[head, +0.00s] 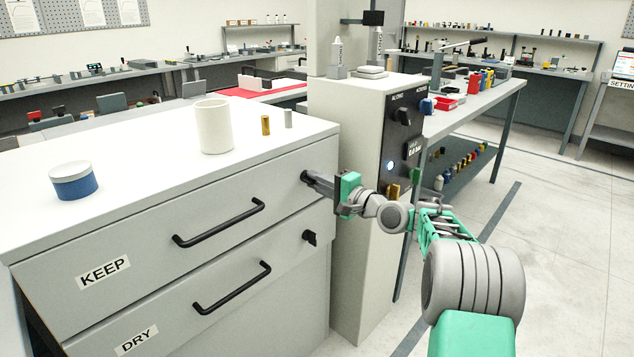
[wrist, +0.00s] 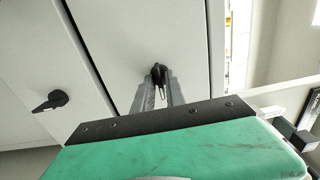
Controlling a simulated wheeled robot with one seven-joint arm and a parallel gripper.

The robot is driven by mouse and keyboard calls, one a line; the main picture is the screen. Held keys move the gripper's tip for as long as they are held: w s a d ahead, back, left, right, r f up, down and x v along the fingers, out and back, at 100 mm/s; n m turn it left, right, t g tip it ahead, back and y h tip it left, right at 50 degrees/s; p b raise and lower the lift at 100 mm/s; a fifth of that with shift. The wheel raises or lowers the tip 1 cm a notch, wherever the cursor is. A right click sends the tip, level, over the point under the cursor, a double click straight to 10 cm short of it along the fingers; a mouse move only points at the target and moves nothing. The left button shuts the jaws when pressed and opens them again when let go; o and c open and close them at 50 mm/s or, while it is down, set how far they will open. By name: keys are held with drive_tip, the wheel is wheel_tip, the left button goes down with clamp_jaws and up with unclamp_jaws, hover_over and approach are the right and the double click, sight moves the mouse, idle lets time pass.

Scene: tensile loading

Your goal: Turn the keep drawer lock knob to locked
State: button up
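The keep drawer (head: 130,250) is the upper grey drawer with a black bar handle and a KEEP label, and it is closed. Its black lock knob (head: 305,176) is at the right end of the front, largely hidden by my fingers in the head view. My gripper (head: 318,183) reaches it from the right. In the wrist view my two grey fingers (wrist: 161,92) lie on either side of the knob (wrist: 159,70), close against it. The knob's grip runs roughly along the fingers in that picture. Any lock marking is not visible.
The closed DRY drawer (head: 225,300) is below, with its own black knob (head: 310,237), also in the wrist view (wrist: 50,101). A white cup (head: 213,127), a blue jar (head: 73,181) and small cylinders stand on top. A grey control cabinet (head: 350,130) stands close behind my gripper.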

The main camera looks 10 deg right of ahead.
clamp_jaws()
idle(0.5)
drive_tip(key=shift+f+n+b, duration=0.1)
drive_tip(key=shift+n+b, duration=6.8)
drive_tip(key=shift+n, duration=2.1)
drive_tip(key=shift+o, duration=1.6)
unclamp_jaws()
